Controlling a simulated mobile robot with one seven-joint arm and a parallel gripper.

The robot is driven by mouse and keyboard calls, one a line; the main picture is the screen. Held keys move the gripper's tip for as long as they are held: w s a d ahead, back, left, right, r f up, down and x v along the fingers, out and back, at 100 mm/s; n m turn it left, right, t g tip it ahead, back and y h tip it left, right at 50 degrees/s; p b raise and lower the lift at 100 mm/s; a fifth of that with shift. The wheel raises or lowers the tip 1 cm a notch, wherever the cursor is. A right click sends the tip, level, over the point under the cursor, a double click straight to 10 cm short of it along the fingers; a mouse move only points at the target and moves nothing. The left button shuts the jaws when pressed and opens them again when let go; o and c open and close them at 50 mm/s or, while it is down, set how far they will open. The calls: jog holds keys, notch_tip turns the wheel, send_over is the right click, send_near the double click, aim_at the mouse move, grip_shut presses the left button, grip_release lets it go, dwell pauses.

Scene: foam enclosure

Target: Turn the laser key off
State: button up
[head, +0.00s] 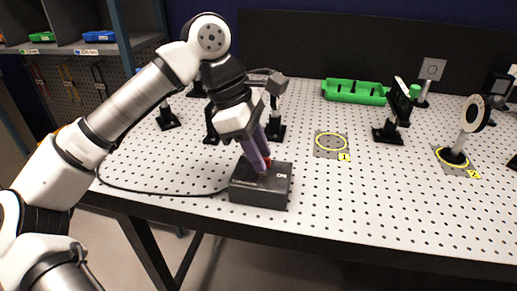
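A dark grey box (259,194) with a cable at its left and small white lettering on top sits near the table's front edge, left of the middle. My gripper (261,170) points down onto the top of this box, with purple fingers. A bit of red shows beside the fingertips on the box top. The key itself is hidden by the fingers or too small to make out. I cannot tell whether the fingers are apart or closed on something.
The perforated white table (370,205) holds black optic mounts (388,133), a green tray (355,91) and a round target on a post (473,115). Yellow rings marked 1 (331,142) and 2 (455,156) lie on it. A black cable (150,192) runs left from the box.

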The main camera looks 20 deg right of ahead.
grip_shut()
jog(key=shift+f+n+b, duration=0.1)
jog(key=shift+n+b, duration=0.25)
jog(key=shift+n, duration=0.05)
jog(key=shift+s+n+t+h+b, duration=0.1)
jog(key=shift+n+t+h+b, duration=0.3)
jog(key=shift+n+b, duration=0.5)
jog(key=n+t+b, duration=0.2)
jog(key=n, duration=0.2)
jog(key=shift+s+a+n, duration=0.1)
jog(key=shift+n, duration=0.3)
jog(key=n+t+b, duration=0.1)
jog(key=n, duration=0.1)
jog(key=n+b, duration=0.1)
jog(key=n, duration=0.2)
jog(key=shift+s+t+y+b, duration=0.15)
jog(key=shift+t+y+b, duration=0.15)
jog(key=shift+t+b, duration=0.1)
jog(key=n, duration=0.2)
jog(key=n+t+y, duration=0.1)
jog(key=n, duration=0.2)
jog(key=shift+s+d, duration=0.1)
jog(key=shift+d, duration=0.1)
jog(key=shift+n, duration=0.4)
